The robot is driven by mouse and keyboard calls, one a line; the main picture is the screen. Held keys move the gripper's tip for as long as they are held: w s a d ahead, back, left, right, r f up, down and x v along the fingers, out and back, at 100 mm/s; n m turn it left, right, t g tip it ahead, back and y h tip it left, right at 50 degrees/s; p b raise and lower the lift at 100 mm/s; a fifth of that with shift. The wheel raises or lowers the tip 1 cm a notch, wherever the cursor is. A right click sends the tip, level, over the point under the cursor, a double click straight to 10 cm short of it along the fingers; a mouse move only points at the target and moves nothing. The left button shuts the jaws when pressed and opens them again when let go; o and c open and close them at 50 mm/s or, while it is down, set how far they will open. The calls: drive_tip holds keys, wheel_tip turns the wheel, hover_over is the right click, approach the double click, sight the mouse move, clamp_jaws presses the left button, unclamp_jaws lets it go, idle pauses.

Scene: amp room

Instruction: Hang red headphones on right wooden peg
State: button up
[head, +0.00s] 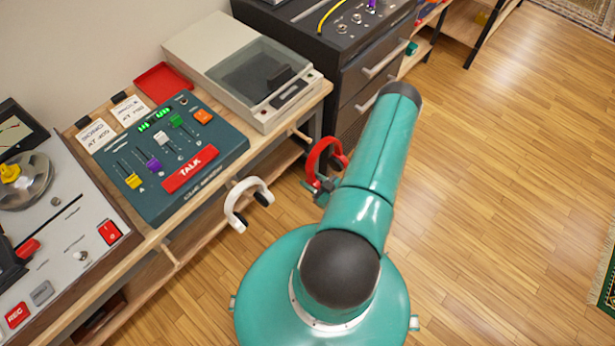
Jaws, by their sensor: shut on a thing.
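The red headphones (313,160) are held in the air off the bench's front edge, left of my teal arm. Their band arches upward and a dark ear cushion shows at the right. My gripper (321,186) is shut on their lower part; the arm partly hides it. The right wooden peg (300,134) sticks out from the bench front, just up and left of the red headphones. It looks bare, and the headphones appear apart from it. White headphones (236,197) hang at the bench front further left.
The wooden bench (215,175) carries a teal mixer panel (160,190), a grey turntable-like box (215,45), a red tray (163,82) and a tape machine (75,215). A dark cabinet (350,105) stands beyond its right end. The wooden floor (480,200) at right is clear.

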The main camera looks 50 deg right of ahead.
drive_tip(key=shift+s+d, duration=0.1)
drive_tip(key=shift+s, duration=0.4)
drive_tip(key=shift+w+f, duration=0.1)
drive_tip(key=shift+w, duration=0.2)
drive_tip(key=w+f, duration=0.1)
drive_tip(key=w, duration=0.8)
drive_tip(key=shift+w+f, duration=0.15)
drive_tip(key=shift+f, duration=0.1)
idle(0.4)
idle(0.5)
drive_tip(key=o, duration=1.3)
